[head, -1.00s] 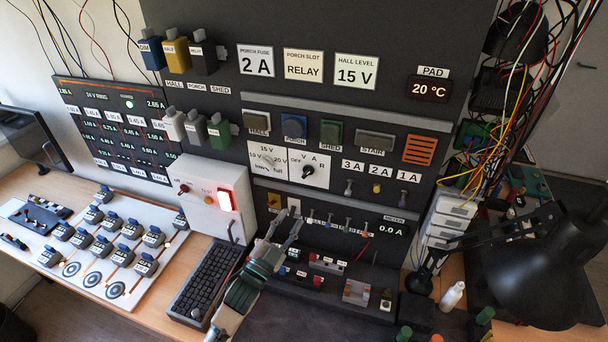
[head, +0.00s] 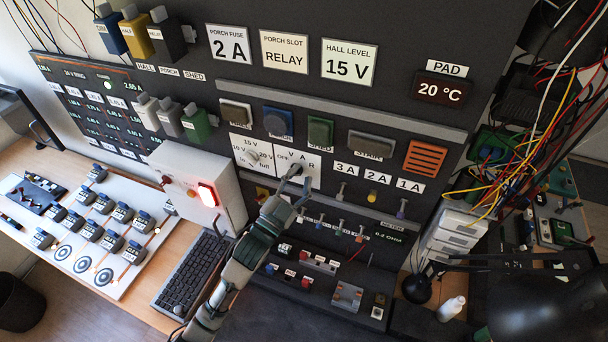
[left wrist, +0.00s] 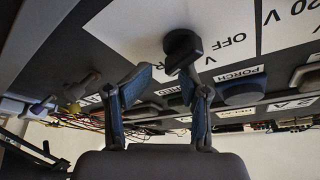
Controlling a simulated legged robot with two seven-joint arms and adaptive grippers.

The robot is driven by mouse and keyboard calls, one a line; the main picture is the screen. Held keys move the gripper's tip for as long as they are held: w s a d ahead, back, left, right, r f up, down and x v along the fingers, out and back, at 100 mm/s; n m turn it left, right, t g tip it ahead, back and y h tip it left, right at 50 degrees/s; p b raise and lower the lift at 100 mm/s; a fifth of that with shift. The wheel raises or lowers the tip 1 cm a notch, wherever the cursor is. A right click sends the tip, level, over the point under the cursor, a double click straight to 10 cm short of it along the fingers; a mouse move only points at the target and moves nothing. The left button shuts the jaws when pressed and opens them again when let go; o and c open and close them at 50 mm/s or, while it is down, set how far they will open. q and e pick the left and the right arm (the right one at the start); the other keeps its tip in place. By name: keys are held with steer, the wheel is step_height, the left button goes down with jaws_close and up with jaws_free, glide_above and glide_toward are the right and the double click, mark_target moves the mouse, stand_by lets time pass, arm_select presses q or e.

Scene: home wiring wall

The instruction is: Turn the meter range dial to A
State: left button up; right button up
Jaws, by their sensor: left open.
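The meter range dial is a black knob (head: 296,169) on a white panel lettered OFF, V, A and R, in the middle of the board. In the left wrist view the dial (left wrist: 183,46) shows close up, just beyond the fingertips. My left gripper (head: 294,184) is open at the dial, partly covering it in the head view; in the left wrist view one finger of the gripper (left wrist: 166,78) reaches the knob's lower part. I cannot tell whether they touch. The dial's exact setting is unclear. The meter display (head: 388,237) seems to read in OHM. My right gripper is not in view.
A second dial (head: 253,157) sits on the panel to the left. Several small levers stand below the dial. A grey box with a lit red button (head: 208,195) is at the left; loose wires hang at the right.

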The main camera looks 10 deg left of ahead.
arm_select(q)
steer(key=shift+a+f, duration=0.2)
steer(key=shift+a, duration=0.15)
steer(key=shift+w+a+f, duration=0.15)
steer(key=shift+a, duration=1.1)
jaws_close()
steer(key=n, duration=0.1)
steer(key=n+t+y, duration=0.1)
steer(key=n, duration=0.1)
steer(key=n+y+p, duration=0.1)
steer(key=shift+d+r+t, duration=0.25)
steer(key=shift+r+t, duration=0.05)
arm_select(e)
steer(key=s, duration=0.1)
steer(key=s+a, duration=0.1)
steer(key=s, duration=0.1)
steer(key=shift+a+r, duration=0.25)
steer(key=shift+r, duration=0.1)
arm_select(q)
steer(key=shift+c, duration=0.2)
jaws_free()
steer(key=shift+o, duration=0.2)
steer(key=shift+d+f, duration=0.1)
steer(key=shift+f, duration=0.1)
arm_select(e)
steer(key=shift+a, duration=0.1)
